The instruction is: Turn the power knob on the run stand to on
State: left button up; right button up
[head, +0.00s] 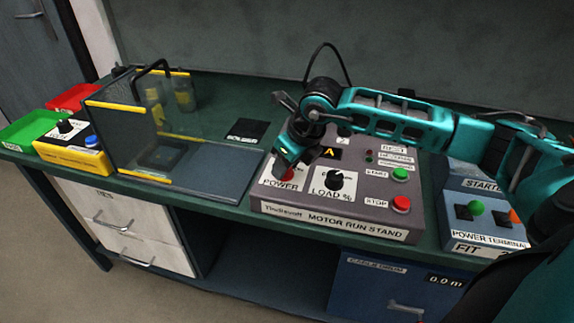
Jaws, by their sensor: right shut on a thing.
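The motor run stand (340,221) is a grey box at the middle of the bench, with a lit "A" display (331,153). Its power knob sits above the POWER label (279,183) at the left of the panel; a bit of red shows there and the rest is hidden by my gripper. My right gripper (286,170) points down onto the power knob and is shut on it. The knob's setting cannot be seen. My left gripper is not in view.
A black LOAD % knob (336,179), a green start button (400,174) and a red stop button (401,203) sit to the right on the panel. A power terminal (485,232) stands at the right. A clear guarded enclosure (125,140) stands to the left.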

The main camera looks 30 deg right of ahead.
jog(key=shift+m+h, duration=0.3)
jog(key=shift+m, duration=0.4)
jog(key=shift+b, duration=0.3)
jog(key=o, duration=1)
jog(key=shift+o, duration=0.2)
jog(key=v, duration=1.3)
jog(key=shift+p, duration=0.3)
